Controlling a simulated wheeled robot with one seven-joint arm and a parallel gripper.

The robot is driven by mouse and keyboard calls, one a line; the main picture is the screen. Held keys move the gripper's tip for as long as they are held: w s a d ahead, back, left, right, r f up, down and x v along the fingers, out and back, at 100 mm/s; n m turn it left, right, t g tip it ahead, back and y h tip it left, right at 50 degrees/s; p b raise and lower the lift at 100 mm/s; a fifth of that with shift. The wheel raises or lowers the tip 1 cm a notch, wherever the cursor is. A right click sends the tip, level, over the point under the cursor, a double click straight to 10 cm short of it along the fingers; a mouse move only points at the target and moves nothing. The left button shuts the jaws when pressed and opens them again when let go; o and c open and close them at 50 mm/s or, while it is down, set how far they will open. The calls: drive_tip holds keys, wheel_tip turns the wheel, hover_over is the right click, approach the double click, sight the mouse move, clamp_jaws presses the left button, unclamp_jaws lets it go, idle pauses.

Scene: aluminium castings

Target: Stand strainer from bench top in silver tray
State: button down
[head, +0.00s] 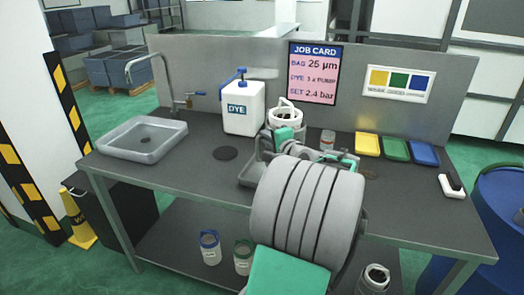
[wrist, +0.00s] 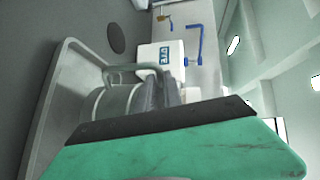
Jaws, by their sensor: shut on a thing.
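The strainer (head: 286,113) is a pale grey cylinder with a loop handle, upright in the head view at the middle of the bench. My gripper (head: 284,136) is shut on it, with teal fingers at its near side. The silver tray (head: 246,178) lies on the bench below, mostly hidden behind my arm. In the wrist view, turned sideways, the strainer (wrist: 95,104) is behind my teal finger (wrist: 190,145), and the tray wall (wrist: 55,80) runs along its lower end. The strainer is over or inside the tray; whether its base touches the floor is hidden.
A white dye container (head: 243,108) stands behind the tray. A sink (head: 142,139) is at the left. Yellow, green and blue trays (head: 396,149) and a dark-and-white handheld item (head: 451,186) are at the right. A small canister (head: 327,140) stands near my wrist.

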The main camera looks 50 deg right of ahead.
drive_tip(key=f, duration=0.1)
drive_tip(key=w+f, duration=0.1)
drive_tip(key=f, duration=0.1)
drive_tip(key=w+f, duration=0.1)
drive_tip(key=f, duration=0.1)
drive_tip(key=shift+w+f, duration=0.1)
drive_tip(key=shift+f, duration=0.05)
drive_tip(key=c, duration=2)
unclamp_jaws()
drive_tip(key=shift+f, duration=0.25)
drive_tip(key=o, duration=0.5)
drive_tip(key=shift+r, duration=0.15)
